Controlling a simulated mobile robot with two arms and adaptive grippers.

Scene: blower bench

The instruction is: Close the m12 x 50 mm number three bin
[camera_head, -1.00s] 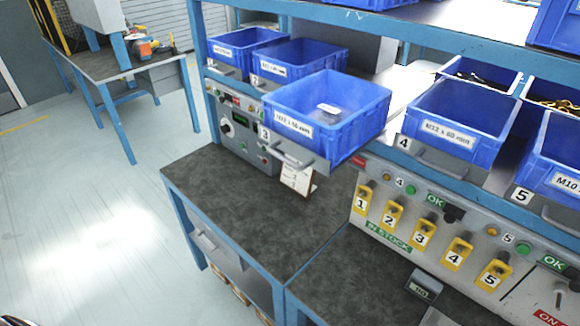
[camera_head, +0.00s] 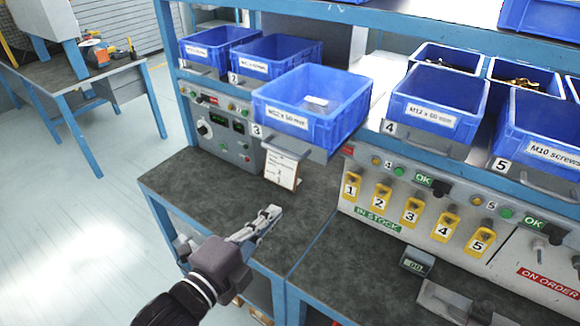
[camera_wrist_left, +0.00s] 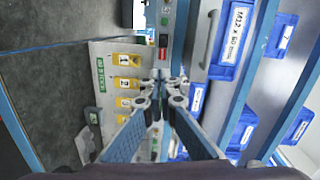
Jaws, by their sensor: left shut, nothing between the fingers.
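The blue number three bin (camera_head: 335,118) sits pulled out from the shelf, further forward than the bins beside it. A tag "3" and a grey handle (camera_head: 285,148) are at its front. It holds a small pale item. My left gripper (camera_head: 270,213) is over the dark worktop, below and in front of this bin, apart from it. Its fingers are shut and empty. In the left wrist view the gripper (camera_wrist_left: 162,80) points toward the control panel, and a blue bin with an M12 label (camera_wrist_left: 258,22) and a handle (camera_wrist_left: 208,40) lie to its right. My right gripper is out of view.
Bin four (camera_head: 440,95) and other blue bins stand along the shelf. Below is a panel with yellow numbered tags (camera_head: 382,196). A small card (camera_head: 281,168) stands under the open bin. The dark worktop (camera_head: 215,195) is mostly clear.

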